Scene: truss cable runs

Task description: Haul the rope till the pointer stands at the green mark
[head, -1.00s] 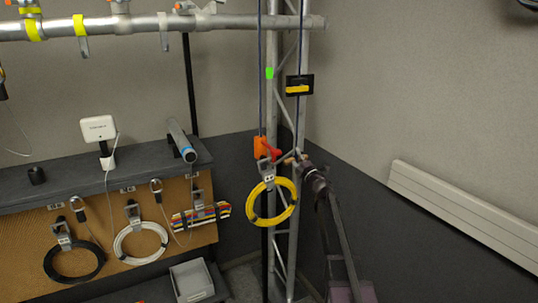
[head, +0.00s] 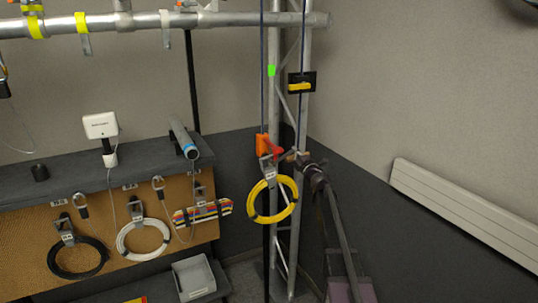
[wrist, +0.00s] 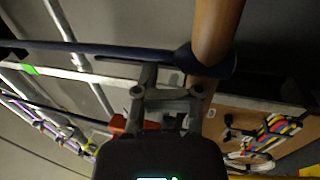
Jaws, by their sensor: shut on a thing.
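A green mark (head: 271,70) sits on the left leg of the truss; it also shows in the wrist view (wrist: 28,69). The pointer, a black plate with a yellow bar (head: 300,87), hangs to the right of the mark and a little lower. Dark blue rope (head: 303,40) runs down the truss. In the wrist view the rope (wrist: 100,47) crosses the fingers and ends at a brown wooden handle (wrist: 216,30). My gripper (head: 299,158) is shut on this handle below the pointer; the wrist view (wrist: 175,78) partly hides the contact.
An orange block with a red lever (head: 264,145) is on the truss left of my gripper. A yellow cable coil (head: 272,200) hangs just below. A dark shelf (head: 70,180) with hanging coils stands left. A white radiator (head: 470,215) is on the right wall.

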